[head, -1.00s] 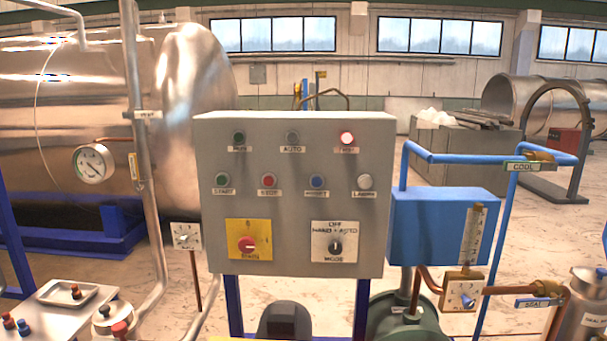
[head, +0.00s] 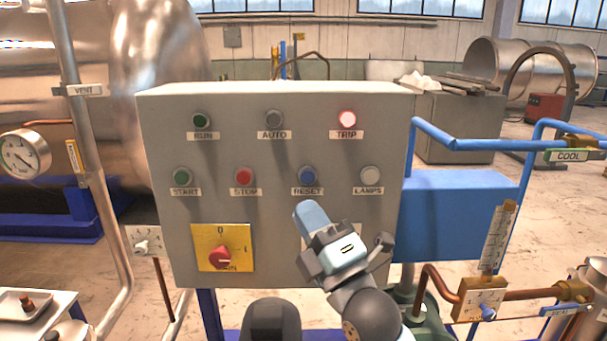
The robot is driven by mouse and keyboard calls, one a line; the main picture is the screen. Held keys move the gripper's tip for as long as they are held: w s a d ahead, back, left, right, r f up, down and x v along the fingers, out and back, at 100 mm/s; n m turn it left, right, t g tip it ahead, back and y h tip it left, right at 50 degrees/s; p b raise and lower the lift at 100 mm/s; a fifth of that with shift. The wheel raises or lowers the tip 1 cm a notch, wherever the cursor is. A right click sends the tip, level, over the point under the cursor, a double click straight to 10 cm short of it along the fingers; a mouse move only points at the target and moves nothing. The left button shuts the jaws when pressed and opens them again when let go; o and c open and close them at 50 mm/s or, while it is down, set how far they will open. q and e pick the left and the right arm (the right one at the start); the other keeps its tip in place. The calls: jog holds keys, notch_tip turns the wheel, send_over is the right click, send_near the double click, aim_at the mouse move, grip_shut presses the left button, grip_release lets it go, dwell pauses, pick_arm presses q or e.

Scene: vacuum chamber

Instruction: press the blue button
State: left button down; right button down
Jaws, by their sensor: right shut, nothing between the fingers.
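The blue button (head: 307,175) sits on the grey control panel (head: 290,100), in the middle row above the RESET label (head: 307,191). My right gripper (head: 312,215) is in front of the panel, just below that label in the picture. Its fingers are shut with nothing between them and point up toward the button. The button is in full view; the gap in depth between fingertips and panel is hard to judge. The gripper hides most of the mode switch plate. My left gripper is not in view.
A red stop button (head: 244,177) and a white lamps button (head: 370,175) flank the blue one. A red rotary switch (head: 221,257) is at lower left. A blue pipe (head: 470,147) runs right of the panel.

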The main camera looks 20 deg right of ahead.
aim_at(308, 177)
pick_arm(q)
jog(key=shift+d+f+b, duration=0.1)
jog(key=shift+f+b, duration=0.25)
jog(key=shift+b, duration=0.1)
pick_arm(e)
jog(key=w, duration=0.2)
jog(key=w+d, duration=0.1)
jog(key=w, duration=0.2)
jog(key=w+d, duration=0.1)
jog(key=w, duration=0.2)
jog(key=shift+w+d, duration=0.2)
jog(key=shift+w, duration=0.05)
dwell(1.3)
dwell(0.4)
jog(key=shift+w+d, duration=0.15)
jog(key=shift+w, duration=0.25)
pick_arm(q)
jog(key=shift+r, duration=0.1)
pick_arm(e)
jog(key=shift+w+d, duration=0.1)
jog(key=shift+w, duration=0.3)
dwell(0.5)
jog(key=shift+s, duration=0.1)
pick_arm(q)
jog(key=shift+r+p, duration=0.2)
jog(key=shift+p, duration=0.15)
pick_arm(e)
jog(key=shift+s+a, duration=0.25)
jog(key=shift+s, duration=0.5)
